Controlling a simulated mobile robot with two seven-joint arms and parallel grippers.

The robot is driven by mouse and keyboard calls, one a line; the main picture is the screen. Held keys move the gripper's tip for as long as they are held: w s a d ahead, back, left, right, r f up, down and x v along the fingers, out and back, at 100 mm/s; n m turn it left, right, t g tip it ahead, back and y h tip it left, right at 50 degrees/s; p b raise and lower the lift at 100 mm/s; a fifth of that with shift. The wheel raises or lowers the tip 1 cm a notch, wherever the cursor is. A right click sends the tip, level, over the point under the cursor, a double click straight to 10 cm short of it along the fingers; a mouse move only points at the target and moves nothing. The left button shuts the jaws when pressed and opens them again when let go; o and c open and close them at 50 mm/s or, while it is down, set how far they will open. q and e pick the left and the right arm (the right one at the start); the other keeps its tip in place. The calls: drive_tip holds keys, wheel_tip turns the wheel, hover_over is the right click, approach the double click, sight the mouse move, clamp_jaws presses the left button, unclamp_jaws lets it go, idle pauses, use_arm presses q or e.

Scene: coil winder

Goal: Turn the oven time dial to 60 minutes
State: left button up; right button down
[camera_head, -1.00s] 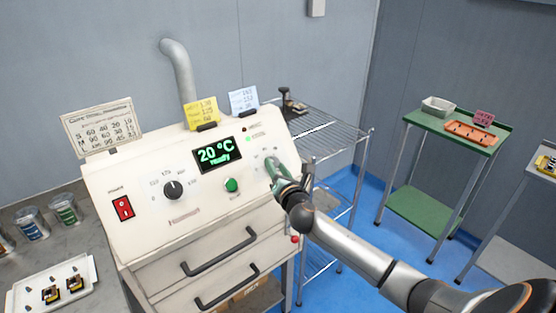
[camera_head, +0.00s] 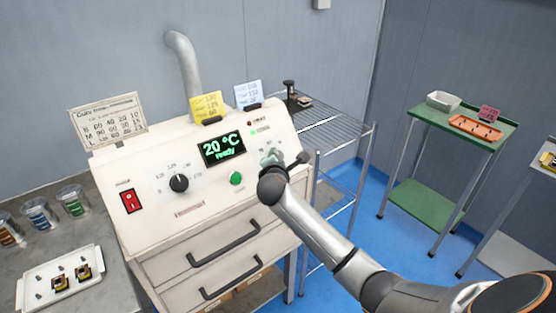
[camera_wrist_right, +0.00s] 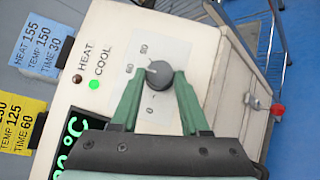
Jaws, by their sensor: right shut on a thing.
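The oven (camera_head: 195,207) is a cream control box with a sloped front; its display (camera_head: 222,149) reads 20 °C, ready. The time dial (camera_wrist_right: 158,75), a dark grey round knob, shows in the right wrist view on a pale scale plate with small printed numbers, one looking like 60 at its left. A light pointer mark on the knob faces up and left. My right gripper (camera_wrist_right: 158,84) has its green fingers shut on the dial, one on each side. In the head view my right gripper (camera_head: 272,159) hides the dial. My left gripper is not in view.
A black temperature knob (camera_head: 179,183), a green button (camera_head: 236,178) and a red power switch (camera_head: 131,201) are on the panel. The COOL lamp (camera_wrist_right: 94,84) is lit green. Note cards (camera_head: 207,107) stand on top. A wire rack (camera_head: 335,125) stands close at the right.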

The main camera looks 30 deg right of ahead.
idle(0.5)
drive_tip(key=shift+c, duration=2)
unclamp_jaws()
drive_tip(key=v, duration=1.2)
drive_tip(key=shift+a, duration=0.2)
drive_tip(key=shift+s, duration=0.15)
